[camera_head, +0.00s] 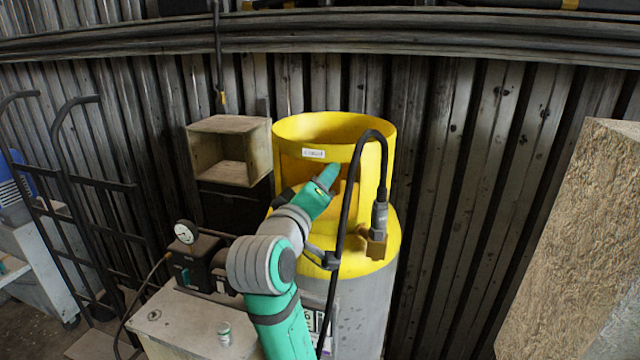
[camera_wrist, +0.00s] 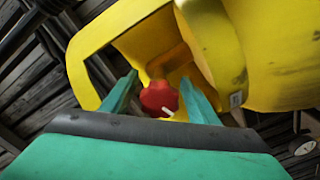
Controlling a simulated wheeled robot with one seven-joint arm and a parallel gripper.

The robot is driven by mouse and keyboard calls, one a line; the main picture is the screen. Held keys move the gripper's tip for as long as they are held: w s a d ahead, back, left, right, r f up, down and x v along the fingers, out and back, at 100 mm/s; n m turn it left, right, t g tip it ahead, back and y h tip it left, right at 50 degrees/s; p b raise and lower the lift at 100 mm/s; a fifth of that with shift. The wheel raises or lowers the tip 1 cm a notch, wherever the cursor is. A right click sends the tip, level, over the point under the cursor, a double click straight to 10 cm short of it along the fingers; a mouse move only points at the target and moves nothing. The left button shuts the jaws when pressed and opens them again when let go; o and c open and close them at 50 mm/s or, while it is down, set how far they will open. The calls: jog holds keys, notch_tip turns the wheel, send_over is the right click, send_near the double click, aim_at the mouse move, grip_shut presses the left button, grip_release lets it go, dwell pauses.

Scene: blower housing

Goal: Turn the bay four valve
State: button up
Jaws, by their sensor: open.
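A red valve knob (camera_wrist: 157,98) with a small white mark shows in the wrist view, inside the yellow collar (camera_wrist: 110,38) of a gas cylinder. My gripper (camera_wrist: 159,80) is open. Its two green fingers show on the left and right of the knob, and I cannot tell whether either touches it. In the head view, the collar (camera_head: 290,128) carries a small white label (camera_head: 313,153), too small to read. My gripper (camera_head: 332,174) reaches into the collar's opening there, and the knob is hidden.
A black hose (camera_head: 345,200) arches over the collar to a brass fitting (camera_head: 376,242) on the cylinder's right. A wooden box (camera_head: 230,125) stands behind left. A rough block (camera_head: 585,230) stands at right.

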jog(key=v, duration=1)
jog(key=shift+s, duration=0.4)
jog(key=shift+a, duration=0.1)
